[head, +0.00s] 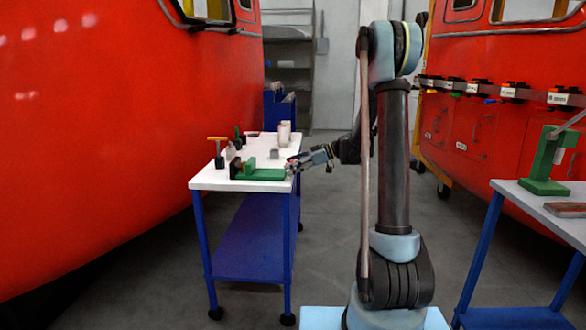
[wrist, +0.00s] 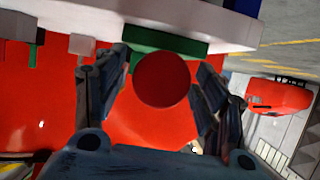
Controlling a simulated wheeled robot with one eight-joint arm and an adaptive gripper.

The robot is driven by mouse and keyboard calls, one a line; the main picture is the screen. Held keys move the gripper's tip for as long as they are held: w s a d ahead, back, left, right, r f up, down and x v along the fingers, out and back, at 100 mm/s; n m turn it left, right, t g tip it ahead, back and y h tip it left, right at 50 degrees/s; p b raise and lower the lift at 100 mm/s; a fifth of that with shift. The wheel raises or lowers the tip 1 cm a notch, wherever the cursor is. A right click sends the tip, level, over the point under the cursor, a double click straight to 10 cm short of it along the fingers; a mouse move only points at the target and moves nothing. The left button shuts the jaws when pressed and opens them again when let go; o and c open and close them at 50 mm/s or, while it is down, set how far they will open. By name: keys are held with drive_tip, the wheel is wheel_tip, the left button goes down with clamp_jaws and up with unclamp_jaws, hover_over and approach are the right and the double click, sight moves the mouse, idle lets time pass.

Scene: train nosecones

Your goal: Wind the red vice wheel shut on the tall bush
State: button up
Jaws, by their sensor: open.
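The green vice (head: 262,174) lies on the white top of the blue trolley in the head view. Its red wheel (wrist: 162,79) faces the wrist camera, with a green part of the vice (wrist: 165,40) behind it. My gripper (wrist: 163,68) is open, one finger on each side of the wheel; I cannot tell whether either finger touches it. In the head view my gripper (head: 297,163) is at the vice's right end and mostly covers the wheel. Small dark and brown parts near the vice's left end are too small to tell whether the tall bush is among them.
The trolley top (head: 215,179) also carries pale cylinders (head: 284,133), a small grey block (head: 274,154) and an orange-handled tool (head: 218,150). A red train nose (head: 120,120) stands close on the left. Another table (head: 535,205) with a green press (head: 547,165) is at right.

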drive_tip(key=shift+c, duration=0.3)
drive_tip(key=c, duration=1)
drive_tip(key=shift+w+m+g, duration=0.15)
drive_tip(key=shift+m+g, duration=0.5)
drive_tip(key=shift+m, duration=0.35)
drive_tip(key=shift+w+m+g, duration=0.1)
drive_tip(key=shift+m+g, duration=0.55)
drive_tip(key=shift+m, duration=0.35)
drive_tip(key=o, duration=1)
drive_tip(key=shift+o, duration=0.3)
